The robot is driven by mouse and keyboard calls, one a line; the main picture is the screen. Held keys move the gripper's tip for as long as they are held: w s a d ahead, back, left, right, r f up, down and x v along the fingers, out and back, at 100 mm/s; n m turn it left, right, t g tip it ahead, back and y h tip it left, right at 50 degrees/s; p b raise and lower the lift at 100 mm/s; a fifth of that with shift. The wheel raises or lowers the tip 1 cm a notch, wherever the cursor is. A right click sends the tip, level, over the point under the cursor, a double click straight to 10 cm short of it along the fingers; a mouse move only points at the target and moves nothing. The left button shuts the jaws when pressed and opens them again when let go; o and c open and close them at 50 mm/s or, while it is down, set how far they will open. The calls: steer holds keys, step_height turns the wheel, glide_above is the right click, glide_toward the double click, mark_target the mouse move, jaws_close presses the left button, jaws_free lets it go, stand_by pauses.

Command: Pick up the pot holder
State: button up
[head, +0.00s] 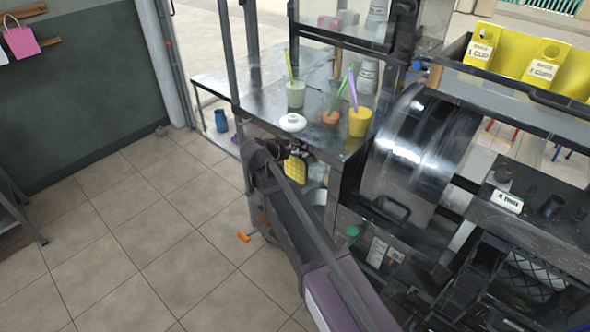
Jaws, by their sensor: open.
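A yellow quilted square, which looks like the pot holder (296,170), shows just below the steel counter's front edge, beside the end of my arm. My arm reaches up from the bottom of the head view. My gripper (284,152) is at its far end, small, dark and partly hidden by my wrist. It is open, close to the yellow square. I cannot tell whether the fingers touch it or lie around it.
The steel counter (262,99) carries a white lidded item (293,122) and cups with straws, including a yellow one (359,122). A shiny metal drum cover (415,150) stands right of my arm.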

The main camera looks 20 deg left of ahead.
stand_by(0.4)
steer(key=c, duration=1.2)
steer(key=shift+o, duration=0.2)
steer(key=shift+r, duration=0.2)
steer(key=shift+r+p, duration=0.65)
steer(key=shift+p, duration=0.2)
steer(key=s+a, duration=0.3)
steer(key=s, duration=0.5)
steer(key=s+a, duration=0.4)
steer(key=s, duration=0.4)
steer(key=shift+s, duration=0.3)
